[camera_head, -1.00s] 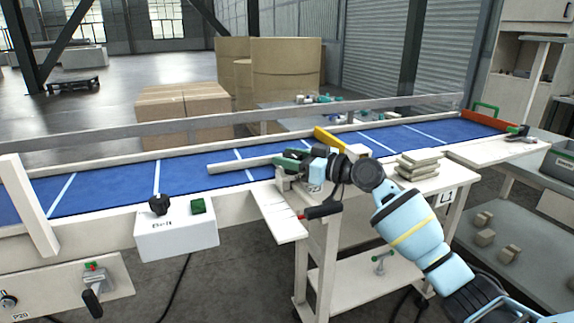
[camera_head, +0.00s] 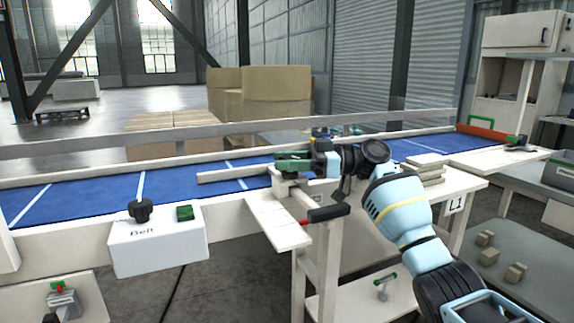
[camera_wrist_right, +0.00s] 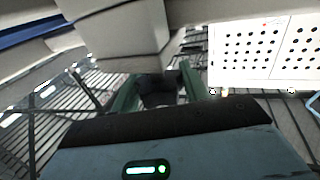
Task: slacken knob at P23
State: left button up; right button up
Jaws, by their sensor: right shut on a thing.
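My right gripper (camera_head: 290,161) reaches in from the right, over the front edge of the conveyor, at the bracket (camera_head: 285,184) that carries a pale guide bar (camera_head: 236,173). In the right wrist view its green fingers (camera_wrist_right: 158,92) are shut on a dark knob (camera_wrist_right: 158,88), just under a pale block (camera_wrist_right: 122,38). In the head view the fingers hide the knob. No P23 label is readable. My left gripper is not in view.
The blue conveyor belt (camera_head: 75,197) runs behind the bracket. The Belt control box (camera_head: 158,245), with a black knob (camera_head: 140,209) and green button (camera_head: 185,212), is to the left. A red-tipped black handle (camera_head: 327,214) sticks out below my wrist. Stacked pale slabs (camera_head: 428,168) lie to the right.

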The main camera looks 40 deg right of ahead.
jog(key=shift+a+f+g, duration=0.1)
jog(key=shift+f+g, duration=0.2)
jog(key=shift+g, duration=0.1)
jog(key=o, duration=0.9)
jog(key=shift+r, duration=0.15)
jog(key=shift+b+v, duration=0.5)
jog(key=shift+v, duration=3.5)
